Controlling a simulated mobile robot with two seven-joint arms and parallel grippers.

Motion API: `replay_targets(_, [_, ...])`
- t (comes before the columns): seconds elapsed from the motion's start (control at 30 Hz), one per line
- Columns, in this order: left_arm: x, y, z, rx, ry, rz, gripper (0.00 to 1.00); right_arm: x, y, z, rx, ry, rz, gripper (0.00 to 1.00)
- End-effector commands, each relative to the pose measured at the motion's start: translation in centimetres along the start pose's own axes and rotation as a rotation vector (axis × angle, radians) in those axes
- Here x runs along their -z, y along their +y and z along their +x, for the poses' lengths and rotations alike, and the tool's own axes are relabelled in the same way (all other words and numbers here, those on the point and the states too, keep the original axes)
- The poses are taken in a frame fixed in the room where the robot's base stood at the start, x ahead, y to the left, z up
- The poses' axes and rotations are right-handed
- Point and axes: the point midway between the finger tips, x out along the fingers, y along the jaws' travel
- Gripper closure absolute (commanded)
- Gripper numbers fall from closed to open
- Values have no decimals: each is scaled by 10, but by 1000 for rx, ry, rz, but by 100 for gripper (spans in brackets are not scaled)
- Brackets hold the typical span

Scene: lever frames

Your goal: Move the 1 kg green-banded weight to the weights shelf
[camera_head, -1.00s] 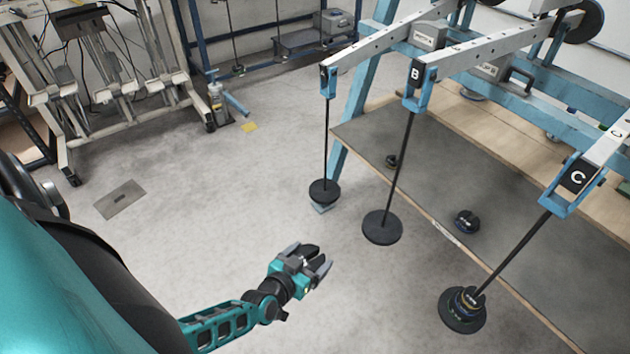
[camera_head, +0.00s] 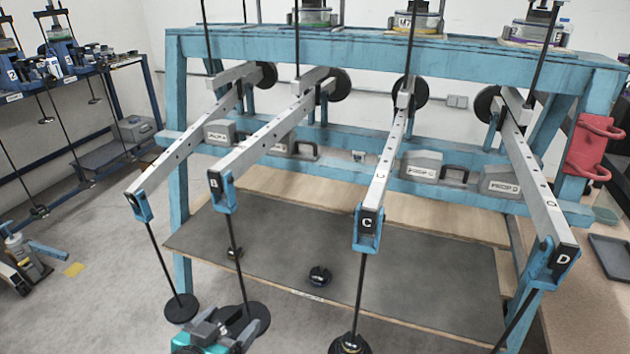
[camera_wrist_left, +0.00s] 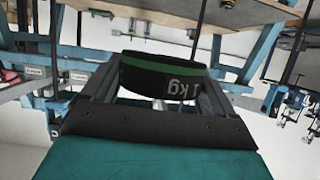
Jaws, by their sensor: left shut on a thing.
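The black weight with a green band (camera_wrist_left: 165,75) and "1 kg" lettering, upside down in the left wrist view, sits between my left fingers. My left gripper (camera_head: 218,325) is shut on it; in the head view the gripper is at the bottom, in front of hanger B's round plate (camera_head: 250,318), and the weight is hard to make out there. A low dark grey shelf board (camera_head: 420,290) under the lever frame bears a small dark weight (camera_head: 320,275) and a smaller one (camera_head: 233,253). I cannot tell whether this is the weights shelf. My right gripper is not in view.
The blue lever frame (camera_head: 400,45) has beams A to D with hanging rods. Hanger A's plate (camera_head: 181,308) and a loaded hanger C (camera_head: 349,345) flank my gripper. A worktop with a dark tray (camera_head: 610,255) is at right.

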Motion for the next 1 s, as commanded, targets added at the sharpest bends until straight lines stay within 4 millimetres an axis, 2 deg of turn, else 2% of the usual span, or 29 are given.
replay_targets(0.03, [30,3,-10,0,17,3,74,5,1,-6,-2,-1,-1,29])
replay_targets(0.2, [90,4,-40,48,18,-17,74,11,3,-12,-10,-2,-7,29])
replay_targets(0.4, [150,-6,-81,157,18,-64,74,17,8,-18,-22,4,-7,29])
replay_targets(0.5, [170,-11,-98,208,17,-86,74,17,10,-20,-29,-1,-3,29])
replay_targets(0.73, [189,-18,-118,274,11,-116,74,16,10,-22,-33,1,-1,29])
replay_targets(1.0, [187,-19,-120,284,7,-119,74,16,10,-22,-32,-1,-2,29])
